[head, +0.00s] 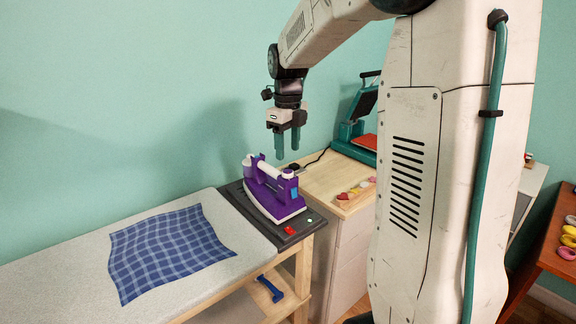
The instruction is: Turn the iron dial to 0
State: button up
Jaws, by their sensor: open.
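A purple and white iron (272,195) stands on a dark rest (236,197) at the right end of the ironing table. Its white handle runs along the top, and a small blue part shows near its back. I cannot make out the dial or its setting. My gripper (287,153) points down above the back of the iron, with its teal fingers apart and empty. It looks clear of the iron, though the exact gap is hard to judge.
A blue checked cloth (170,250) lies on the ironing table (50,282). A blue object (270,288) lies on the lower shelf. A red switch (289,230) is on the rest.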

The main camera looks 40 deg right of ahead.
aim_at(288, 171)
notch_tip(288, 171, down, 6)
jog(key=c, duration=1)
